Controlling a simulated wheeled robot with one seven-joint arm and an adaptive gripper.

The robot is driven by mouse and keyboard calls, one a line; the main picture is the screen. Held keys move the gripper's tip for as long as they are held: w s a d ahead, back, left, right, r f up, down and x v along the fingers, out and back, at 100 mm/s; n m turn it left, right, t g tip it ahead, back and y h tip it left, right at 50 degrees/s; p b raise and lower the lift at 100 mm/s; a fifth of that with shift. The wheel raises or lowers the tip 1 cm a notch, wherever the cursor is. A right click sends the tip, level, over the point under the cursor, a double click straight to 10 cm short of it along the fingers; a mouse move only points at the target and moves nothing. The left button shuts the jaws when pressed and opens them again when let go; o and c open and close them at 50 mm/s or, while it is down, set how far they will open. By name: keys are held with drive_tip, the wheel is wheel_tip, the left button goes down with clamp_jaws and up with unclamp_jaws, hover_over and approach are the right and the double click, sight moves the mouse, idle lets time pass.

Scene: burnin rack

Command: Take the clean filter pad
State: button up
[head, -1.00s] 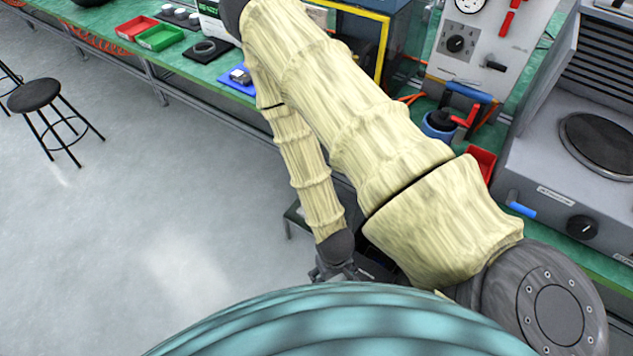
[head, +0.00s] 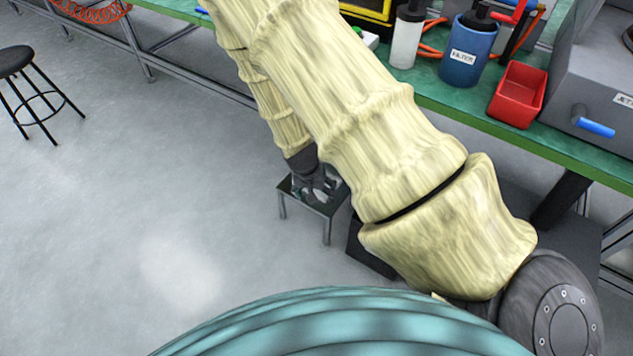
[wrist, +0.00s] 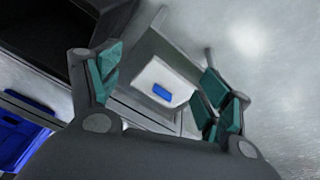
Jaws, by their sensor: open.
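In the wrist view, a white pad with a blue patch (wrist: 163,82) lies on a small low stand (wrist: 150,50), between and beyond the fingers of my gripper (wrist: 158,90). The fingers have green pads, are spread apart and hold nothing. In the head view, my gripper (head: 316,184) is over the small dark stand (head: 299,206), which stands on the floor beside the bench. The pad does not show in the head view; my gripper and arm cover most of the stand top.
The green bench (head: 450,95) runs along the back and right. It carries a blue canister labelled FILTER (head: 468,52), a white bottle (head: 407,40) and a red bin (head: 518,95). A black stool (head: 30,80) stands far left. The floor between is clear.

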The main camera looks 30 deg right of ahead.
drive_tip(key=w+d+f+m+h+b, duration=0.1)
drive_tip(key=w+d+m+b, duration=0.35)
drive_tip(key=w+b, duration=0.65)
drive_tip(key=shift+b+x, duration=1.05)
drive_tip(key=shift+x, duration=1.75)
drive_tip(key=shift+d+b+x, duration=0.15)
drive_tip(key=shift+b+x, duration=0.75)
drive_tip(key=shift+x, duration=0.4)
drive_tip(key=shift+d+b+x, duration=0.1)
drive_tip(key=shift+b+x, duration=0.8)
drive_tip(key=shift+x, duration=0.4)
drive_tip(key=shift+w+r, duration=0.1)
drive_tip(key=shift+r, duration=0.1)
drive_tip(key=c, duration=1.1)
